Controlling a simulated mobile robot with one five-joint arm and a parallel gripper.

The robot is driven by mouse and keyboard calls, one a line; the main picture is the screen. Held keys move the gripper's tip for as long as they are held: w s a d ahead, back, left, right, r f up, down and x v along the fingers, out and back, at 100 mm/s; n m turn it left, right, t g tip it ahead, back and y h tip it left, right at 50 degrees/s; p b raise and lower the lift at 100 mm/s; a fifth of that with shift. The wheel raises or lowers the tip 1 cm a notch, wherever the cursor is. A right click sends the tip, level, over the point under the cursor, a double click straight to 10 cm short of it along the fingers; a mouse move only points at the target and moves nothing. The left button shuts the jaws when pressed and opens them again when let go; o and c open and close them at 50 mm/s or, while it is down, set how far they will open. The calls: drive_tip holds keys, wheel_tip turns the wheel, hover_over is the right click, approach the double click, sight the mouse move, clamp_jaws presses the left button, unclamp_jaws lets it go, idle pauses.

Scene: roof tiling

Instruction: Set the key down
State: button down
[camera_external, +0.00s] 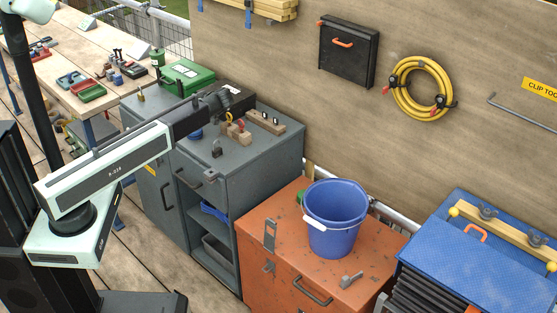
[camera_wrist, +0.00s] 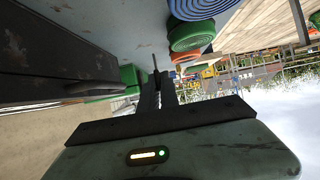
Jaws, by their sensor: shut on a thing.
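My gripper (camera_external: 236,97) is held over the top of the grey cabinet (camera_external: 285,142) in the external view. In the wrist view its dark fingers (camera_wrist: 162,88) are closed together, with a thin grey piece, seemingly the key (camera_wrist: 155,62), showing at their tips. The key's full shape is hidden by the fingers and too small to tell. A small yellow loop (camera_external: 229,117) shows just below the gripper; I cannot tell whether it belongs to the key. A dark padlock (camera_external: 217,149) stands on the cabinet top, in front of small wooden blocks (camera_external: 239,134).
A wooden block with pegs (camera_external: 266,122) lies at the cabinet's back right. A green case (camera_external: 187,77) stands behind my arm. A blue bucket (camera_external: 336,218) stands on the orange cabinet (camera_external: 285,225). The cabinet top's front right is clear.

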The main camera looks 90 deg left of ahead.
drive_tip(key=shift+w+a+f, duration=0.1)
drive_tip(key=shift+w+a, duration=0.2)
drive_tip(key=shift+a, duration=0.25)
drive_tip(key=shift+w+a, duration=0.25)
drive_tip(key=shift+a, duration=0.25)
wheel_tip(320, 180, down, 4)
drive_tip(key=b, duration=0.4)
drive_tip(key=shift+a, duration=0.1)
drive_tip(key=shift+r, duration=0.2)
drive_tip(key=shift+f, duration=0.15)
drive_tip(key=c, duration=1.9)
unclamp_jaws()
